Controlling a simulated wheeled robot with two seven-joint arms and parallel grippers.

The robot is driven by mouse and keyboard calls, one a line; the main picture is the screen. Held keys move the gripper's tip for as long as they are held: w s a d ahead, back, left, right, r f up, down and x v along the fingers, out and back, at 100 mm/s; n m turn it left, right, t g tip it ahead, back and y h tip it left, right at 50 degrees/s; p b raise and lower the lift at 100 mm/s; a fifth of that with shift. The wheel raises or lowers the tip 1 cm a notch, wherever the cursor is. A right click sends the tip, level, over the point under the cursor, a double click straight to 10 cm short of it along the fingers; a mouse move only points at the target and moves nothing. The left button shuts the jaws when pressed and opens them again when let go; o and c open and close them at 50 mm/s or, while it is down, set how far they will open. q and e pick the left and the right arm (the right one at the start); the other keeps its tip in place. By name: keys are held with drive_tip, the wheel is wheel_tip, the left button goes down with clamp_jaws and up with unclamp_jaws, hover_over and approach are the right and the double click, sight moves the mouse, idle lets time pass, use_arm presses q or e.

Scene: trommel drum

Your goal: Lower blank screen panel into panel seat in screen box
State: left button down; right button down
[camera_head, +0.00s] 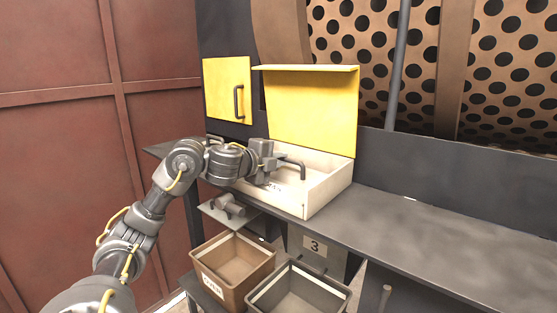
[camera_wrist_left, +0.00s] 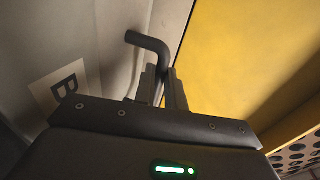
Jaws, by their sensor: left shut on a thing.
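My left gripper (camera_head: 278,162) reaches in from the left over the open screen box (camera_head: 325,190), a cream box on the dark bench with its yellow lid raised. In the left wrist view the gripper (camera_wrist_left: 161,88) is shut on a dark bent handle (camera_wrist_left: 150,44). Beside the handle is a pale grey surface with a label reading "B" (camera_wrist_left: 62,86), which appears to be the blank screen panel (camera_wrist_left: 105,45). In the head view the handle (camera_head: 299,167) shows inside the box. The panel seat is hidden, and I cannot tell whether the panel touches it. My right gripper is not in view.
The yellow lid (camera_head: 312,110) stands upright behind the box. A yellow door (camera_head: 227,95) is at its left. A brown bin (camera_head: 240,268) and a grey bin (camera_head: 300,292) stand below. Grey parts (camera_head: 228,205) lie on a small shelf. The bench (camera_head: 430,235) is clear at right.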

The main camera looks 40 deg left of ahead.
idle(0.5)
use_arm(q)
drive_tip(key=c, duration=1.4)
unclamp_jaws()
drive_tip(key=shift+s, duration=0.1)
drive_tip(key=shift+f, duration=0.1)
drive_tip(key=b+v, duration=0.2)
drive_tip(key=v, duration=0.7)
drive_tip(key=shift+s+b, duration=0.15)
drive_tip(key=shift+b, duration=0.2)
drive_tip(key=shift+v, duration=0.85)
